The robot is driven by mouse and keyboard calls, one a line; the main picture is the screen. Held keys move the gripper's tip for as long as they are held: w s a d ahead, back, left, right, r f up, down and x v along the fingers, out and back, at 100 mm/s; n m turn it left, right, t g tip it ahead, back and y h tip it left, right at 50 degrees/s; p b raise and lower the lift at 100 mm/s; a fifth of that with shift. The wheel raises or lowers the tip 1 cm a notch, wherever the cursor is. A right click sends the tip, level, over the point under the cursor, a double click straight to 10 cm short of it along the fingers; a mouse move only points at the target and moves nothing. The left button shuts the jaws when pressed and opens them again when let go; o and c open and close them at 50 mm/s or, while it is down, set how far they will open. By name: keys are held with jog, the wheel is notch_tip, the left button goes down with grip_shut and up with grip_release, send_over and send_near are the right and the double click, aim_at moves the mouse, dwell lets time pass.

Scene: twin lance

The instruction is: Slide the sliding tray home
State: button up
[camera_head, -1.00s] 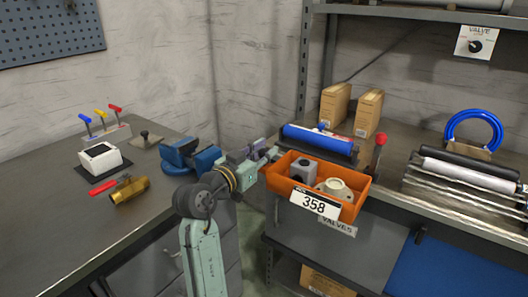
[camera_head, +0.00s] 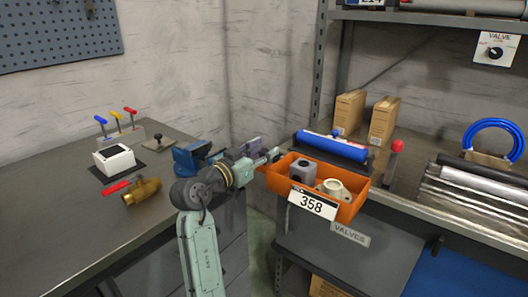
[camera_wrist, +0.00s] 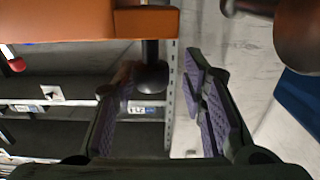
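The sliding tray appears to be the orange bin (camera_head: 345,211) labelled 358, holding a grey block (camera_head: 301,171) and a cream flanged part (camera_head: 334,188). It sits at the front edge of the right bench, above the VALVES plate (camera_head: 350,235). My gripper (camera_head: 269,156) is at the tray's left end. In the wrist view the gripper (camera_wrist: 158,82) is open, its purple pads apart. An orange wall (camera_wrist: 145,22), likely the tray's, crosses the top. A dark round-ended knob (camera_wrist: 152,76) shows between the fingers; I cannot tell whether it touches either pad.
A blue roller (camera_head: 331,147), two cardboard boxes (camera_head: 382,121) and a red-ball lever (camera_head: 394,158) stand behind the tray. A blue vise (camera_head: 190,157) and brass valve (camera_head: 142,191) are on the left bench (camera_head: 65,225). A gap separates the benches.

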jog(key=shift+o, duration=0.3)
jog(key=shift+s+d, duration=0.1)
jog(key=v, duration=1.2)
